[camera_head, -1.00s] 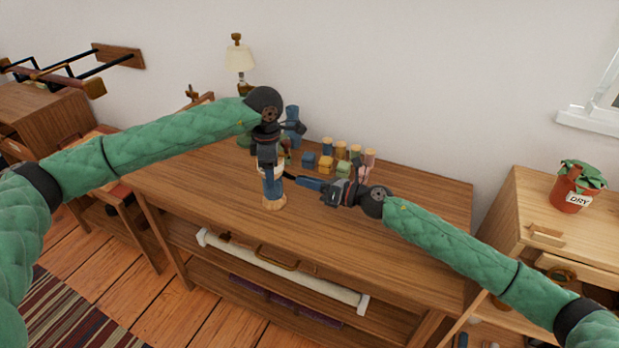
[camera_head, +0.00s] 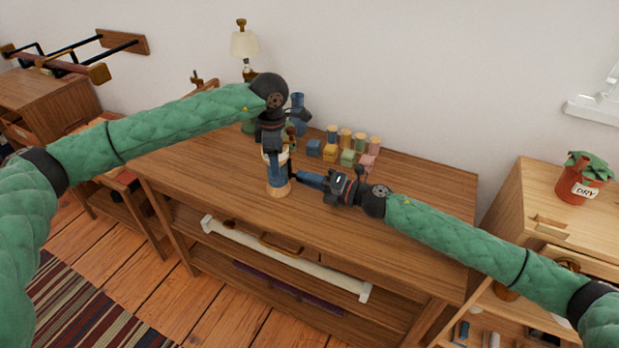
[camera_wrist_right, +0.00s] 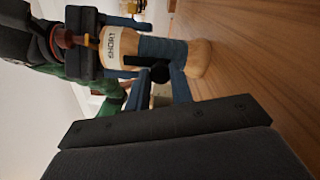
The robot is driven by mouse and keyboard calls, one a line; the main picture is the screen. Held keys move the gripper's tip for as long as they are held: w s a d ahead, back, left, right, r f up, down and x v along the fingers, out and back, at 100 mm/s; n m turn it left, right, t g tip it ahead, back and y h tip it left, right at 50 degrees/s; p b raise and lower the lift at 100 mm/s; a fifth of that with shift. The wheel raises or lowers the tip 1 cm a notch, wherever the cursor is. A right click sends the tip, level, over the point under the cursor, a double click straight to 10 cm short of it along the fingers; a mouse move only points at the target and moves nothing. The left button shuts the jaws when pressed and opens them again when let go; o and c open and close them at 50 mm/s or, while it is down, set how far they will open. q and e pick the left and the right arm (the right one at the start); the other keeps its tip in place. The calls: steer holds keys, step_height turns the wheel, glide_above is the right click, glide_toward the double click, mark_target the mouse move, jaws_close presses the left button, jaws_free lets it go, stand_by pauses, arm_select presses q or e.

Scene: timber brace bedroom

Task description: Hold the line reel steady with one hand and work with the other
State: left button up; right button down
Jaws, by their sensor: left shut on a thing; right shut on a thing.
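The line reel (camera_head: 278,186) stands upright on the wooden table (camera_head: 215,195), with a pale round base and blue line wound round it. In the right wrist view the reel (camera_wrist_right: 160,48) shows a white label near its top. My left gripper (camera_head: 273,148) comes down from above and is shut on the top of the reel. My right gripper (camera_head: 302,177) reaches in from the right, low beside the reel. Its blue fingers are shut on a small black knob (camera_wrist_right: 160,72) at the reel's side. The fingers partly hide the knob.
Several coloured blocks and pegs (camera_head: 346,157) stand behind the reel on the table. A lamp (camera_head: 244,45) stands at the back left. The front and right of the tabletop are clear.

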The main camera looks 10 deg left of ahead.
steer(key=shift+f, duration=0.1)
stand_by(0.4)
steer(key=c, duration=1.2)
jaws_free()
steer(key=v, duration=1.2)
arm_select(q)
steer(key=o, duration=1.2)
steer(key=shift+o, duration=0.2)
